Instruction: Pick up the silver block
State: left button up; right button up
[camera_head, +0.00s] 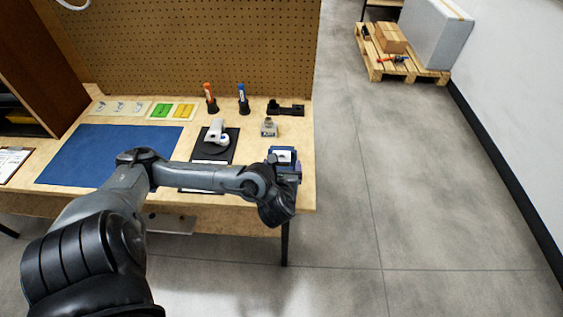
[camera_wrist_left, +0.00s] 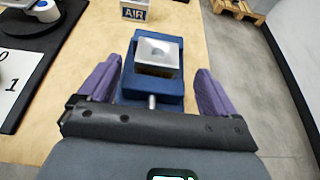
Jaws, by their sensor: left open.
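The silver block (camera_wrist_left: 155,53) sits in the jaws of a blue vise (camera_wrist_left: 135,84) on the table. In the head view the block (camera_head: 284,157) and vise (camera_head: 273,150) are at the table's right front corner. My left gripper (camera_wrist_left: 157,76) is open, with a purple finger on each side of the vise and nothing held. In the head view, my left gripper (camera_head: 286,177) is at the vise, and my wrist hides part of it. Whether the fingers touch the vise, I cannot tell. My right gripper is not in view.
A small block marked AIR (camera_wrist_left: 135,10) stands beyond the vise. A black board (camera_head: 228,152) with a white-and-blue device (camera_head: 216,132) lies to the left. The table's right edge is close.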

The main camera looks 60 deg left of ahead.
aim_at(282, 153)
pick_arm(q)
jog(key=shift+a+r+b+x, duration=0.15)
jog(key=shift+b+x, duration=0.55)
jog(key=shift+x, duration=0.65)
jog(key=shift+a+r+b+x, duration=0.15)
jog(key=shift+b+x, duration=0.5)
jog(key=shift+x, duration=0.65)
jog(key=shift+s, duration=0.1)
jog(key=shift+d, duration=0.1)
jog(key=shift+r, duration=0.1)
jog(key=c, duration=1.4)
jog(key=shift+o, duration=0.2)
jog(key=shift+r, duration=0.1)
